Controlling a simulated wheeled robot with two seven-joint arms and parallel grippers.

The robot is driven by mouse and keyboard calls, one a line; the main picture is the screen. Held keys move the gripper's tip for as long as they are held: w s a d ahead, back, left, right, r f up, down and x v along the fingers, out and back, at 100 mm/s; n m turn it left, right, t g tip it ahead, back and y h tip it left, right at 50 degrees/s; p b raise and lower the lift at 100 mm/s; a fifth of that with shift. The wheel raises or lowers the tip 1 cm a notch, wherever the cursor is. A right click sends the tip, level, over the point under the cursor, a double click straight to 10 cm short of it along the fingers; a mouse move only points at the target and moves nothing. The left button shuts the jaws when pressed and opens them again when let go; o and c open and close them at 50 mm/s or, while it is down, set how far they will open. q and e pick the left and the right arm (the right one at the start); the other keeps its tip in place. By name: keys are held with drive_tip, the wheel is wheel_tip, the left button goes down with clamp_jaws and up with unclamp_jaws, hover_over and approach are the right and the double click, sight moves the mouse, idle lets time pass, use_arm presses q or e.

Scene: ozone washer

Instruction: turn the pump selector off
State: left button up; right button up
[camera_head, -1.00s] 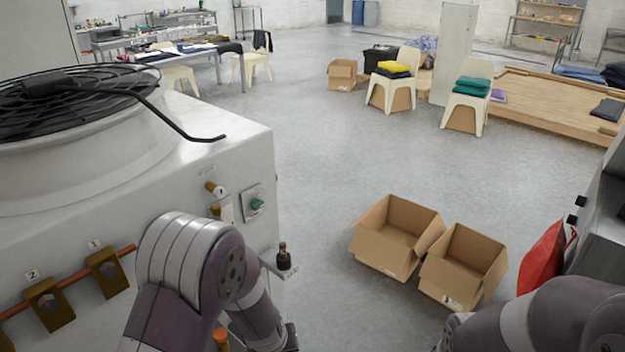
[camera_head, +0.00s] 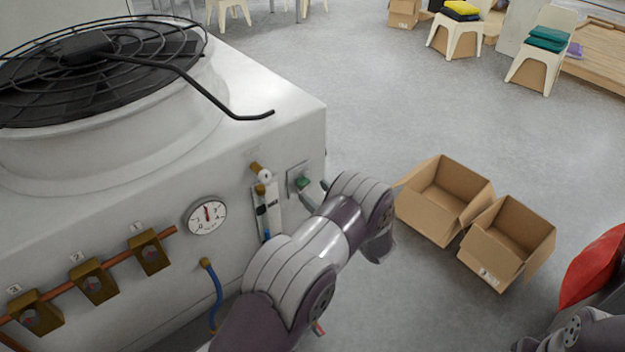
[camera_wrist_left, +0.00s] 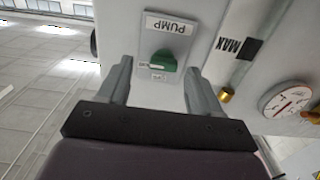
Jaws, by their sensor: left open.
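The pump selector is a green knob (camera_head: 303,182) on a small pale plate on the side of the grey washer, near its right corner. In the left wrist view the knob (camera_wrist_left: 164,61) sits below an upside-down PUMP label; the small labels beside it are too small to read. My left gripper (camera_head: 314,190) is in front of the plate in the head view, partly hidden by my arm. In the left wrist view the gripper (camera_wrist_left: 160,70) is open, with one finger on each side of the knob and visible gaps to it. My right gripper is not visible.
A pressure gauge (camera_head: 206,216), brass valves (camera_head: 149,252) on a copper pipe and a clear tube (camera_head: 266,213) are on the same washer face. A black bent rod (camera_head: 225,106) extends over its top. Two open cardboard boxes (camera_head: 441,205) stand on the floor beyond my arm.

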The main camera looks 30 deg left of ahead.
sight(303, 183)
use_arm(q)
drive_tip(key=shift+w+a+r, duration=0.1)
drive_tip(key=shift+a+r, duration=0.05)
drive_tip(key=shift+a, duration=0.3)
drive_tip(key=shift+w+a+r, duration=0.1)
drive_tip(key=shift+a, duration=0.3)
drive_tip(key=shift+s+a+r+p, duration=0.1)
drive_tip(key=shift+s+a+p, duration=0.1)
drive_tip(key=shift+a+p, duration=0.2)
drive_tip(key=shift+w, duration=0.25)
drive_tip(key=shift+c, duration=0.6)
drive_tip(key=shift+w+f, duration=0.1)
drive_tip(key=shift+f, duration=0.1)
drive_tip(key=c, duration=0.5)
drive_tip(key=shift+a, duration=0.1)
drive_tip(key=c, duration=0.4)
drive_tip(key=shift+r, duration=0.1)
drive_tip(key=shift+c, duration=0.2)
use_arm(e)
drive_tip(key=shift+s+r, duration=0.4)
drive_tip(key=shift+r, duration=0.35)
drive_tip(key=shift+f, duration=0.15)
